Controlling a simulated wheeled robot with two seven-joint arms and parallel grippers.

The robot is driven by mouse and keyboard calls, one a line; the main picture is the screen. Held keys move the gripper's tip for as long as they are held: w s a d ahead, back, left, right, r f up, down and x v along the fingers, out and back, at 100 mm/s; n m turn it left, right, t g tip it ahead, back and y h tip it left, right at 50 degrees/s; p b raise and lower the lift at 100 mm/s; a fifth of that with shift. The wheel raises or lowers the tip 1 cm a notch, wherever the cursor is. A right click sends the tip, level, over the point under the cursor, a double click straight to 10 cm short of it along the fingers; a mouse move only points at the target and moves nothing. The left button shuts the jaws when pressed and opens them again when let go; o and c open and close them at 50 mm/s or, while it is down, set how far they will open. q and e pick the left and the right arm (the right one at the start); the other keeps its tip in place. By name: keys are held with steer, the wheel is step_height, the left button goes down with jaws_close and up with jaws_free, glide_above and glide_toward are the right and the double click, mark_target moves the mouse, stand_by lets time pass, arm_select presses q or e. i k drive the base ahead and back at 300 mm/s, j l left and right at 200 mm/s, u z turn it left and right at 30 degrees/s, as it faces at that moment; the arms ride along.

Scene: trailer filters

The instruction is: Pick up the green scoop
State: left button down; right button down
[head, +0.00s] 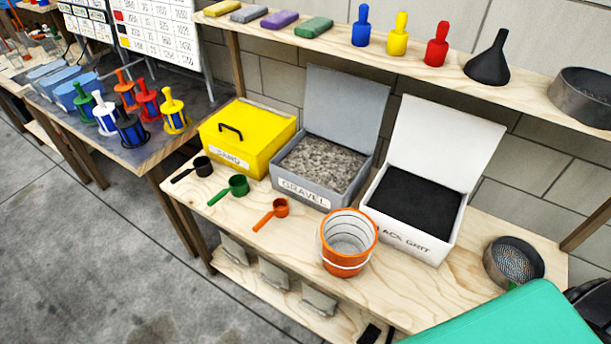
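The green scoop (238,186) lies on the wooden bench (440,292) in front of the yellow sand box. Its round cup is at the right end and its handle points to the lower left, toward the bench's front edge. It lies between a black scoop (202,166) on its left and an orange scoop (280,207) on its right, apart from both. Nothing covers it. I make out neither my left nor my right gripper in the head view.
Behind the scoops stand the closed yellow sand box (232,150), the open gravel box (300,190) and the open black grit box (392,226). An orange bucket (347,262) stands to the right. A sieve (513,262) is farther right. A shelf (420,66) overhangs the back.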

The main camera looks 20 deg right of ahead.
mark_target(238, 183)
steer(key=i+j+z, duration=0.15)
steer(key=j, duration=0.25)
steer(key=i+j+z, duration=0.15)
steer(key=j, duration=0.25)
steer(key=i+j+z, duration=0.15)
steer(key=j, duration=0.25)
steer(key=k, duration=0.05)
